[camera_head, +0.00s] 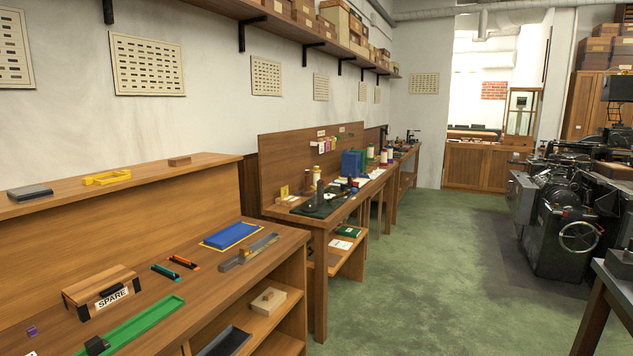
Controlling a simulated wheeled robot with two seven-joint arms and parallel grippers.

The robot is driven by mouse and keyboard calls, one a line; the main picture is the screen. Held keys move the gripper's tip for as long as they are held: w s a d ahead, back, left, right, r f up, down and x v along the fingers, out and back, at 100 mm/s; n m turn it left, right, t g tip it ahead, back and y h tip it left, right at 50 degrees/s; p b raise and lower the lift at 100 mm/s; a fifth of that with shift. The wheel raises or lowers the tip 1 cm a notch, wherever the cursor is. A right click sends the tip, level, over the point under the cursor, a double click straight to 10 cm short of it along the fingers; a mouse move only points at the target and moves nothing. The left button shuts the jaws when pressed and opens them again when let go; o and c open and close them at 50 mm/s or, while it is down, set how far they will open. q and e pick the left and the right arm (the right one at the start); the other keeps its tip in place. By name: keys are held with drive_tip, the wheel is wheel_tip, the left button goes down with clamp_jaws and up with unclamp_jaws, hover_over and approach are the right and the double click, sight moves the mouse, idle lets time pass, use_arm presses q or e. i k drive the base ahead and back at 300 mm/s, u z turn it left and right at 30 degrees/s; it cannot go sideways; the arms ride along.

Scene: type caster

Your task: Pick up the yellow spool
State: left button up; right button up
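I cannot make out a yellow spool for certain. On the second bench (318,222), further back, several small upright cylinders stand among other items. A small flat yellow piece (284,191) stands at that bench's near left corner. Neither of my grippers is in view.
Dark machinery (565,225) stands at right. The green floor (420,270) between is clear.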

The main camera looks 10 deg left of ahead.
sight(315, 171)
drive_tip(key=z, duration=0.25)
drive_tip(key=i, duration=3.25)
drive_tip(key=u, duration=0.35)
drive_tip(key=i, duration=1.85)
drive_tip(key=u, duration=0.3)
